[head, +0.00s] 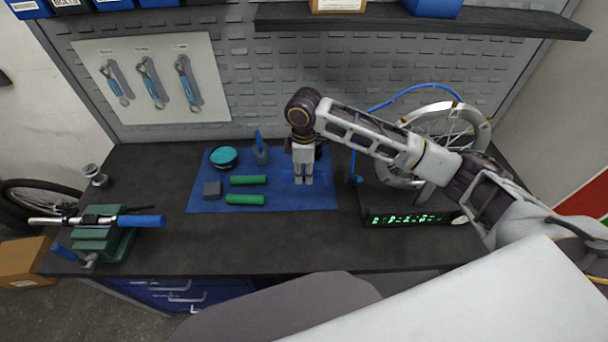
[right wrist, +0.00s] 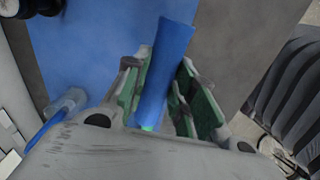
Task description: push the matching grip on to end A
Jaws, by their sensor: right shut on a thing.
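My right gripper (head: 303,182) points down over the blue mat (head: 320,203). In the right wrist view, my right gripper (right wrist: 172,88) is shut on a blue grip (right wrist: 166,70), which stands out between the green finger pads. In the head view the held grip is hard to tell from the mat. A handlebar (head: 68,221) is clamped in the green vise (head: 105,245) at the left. Its left end is bare metal; a blue grip (head: 142,221) is at its right end. No end letter is readable. Two green grips (head: 247,190) lie on the mat. My left gripper is out of view.
A wheel (head: 443,130) and a lit display (head: 410,218) stand at the right. The bench between vise and mat is clear.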

